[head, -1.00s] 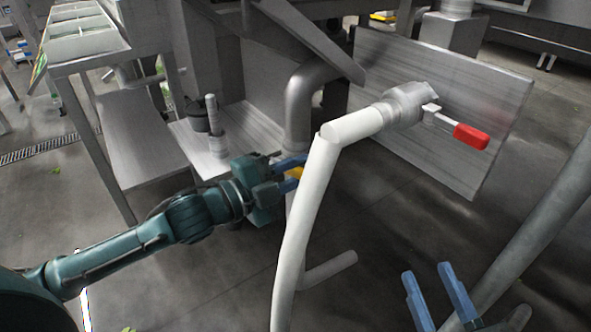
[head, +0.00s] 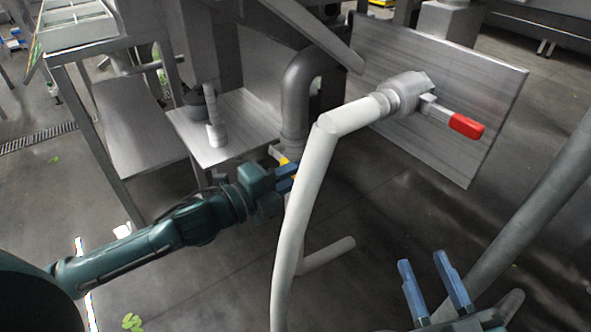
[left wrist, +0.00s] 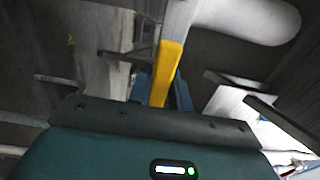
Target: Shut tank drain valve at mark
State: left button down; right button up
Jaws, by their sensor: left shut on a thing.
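A yellow lever handle (head: 281,157) sits by the grey drain pipe (head: 294,95), partly hidden behind my left gripper and the white pipe. My left gripper (head: 286,178) is at this lever, low beside the white pipe. In the left wrist view the yellow lever (left wrist: 167,65) stands between the blue fingers (left wrist: 160,90), which are shut on it. My right gripper (head: 422,262) is open and empty at lower right, away from the valves. A second valve with a red handle (head: 466,126) sits at the end of the white pipe. I cannot make out a mark.
The white pipe (head: 303,205) rises close to the right of my left gripper. A metal panel (head: 480,85) stands behind the red-handled valve. A low metal shelf (head: 245,118) lies behind my left gripper. A thick grey pipe (head: 535,210) slants at right.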

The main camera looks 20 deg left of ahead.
pick_arm(q)
jog(key=c, duration=1.3)
grip_release()
jog(key=shift+f, duration=0.1)
jog(key=p+v, duration=0.2)
jog(key=v, duration=1.1)
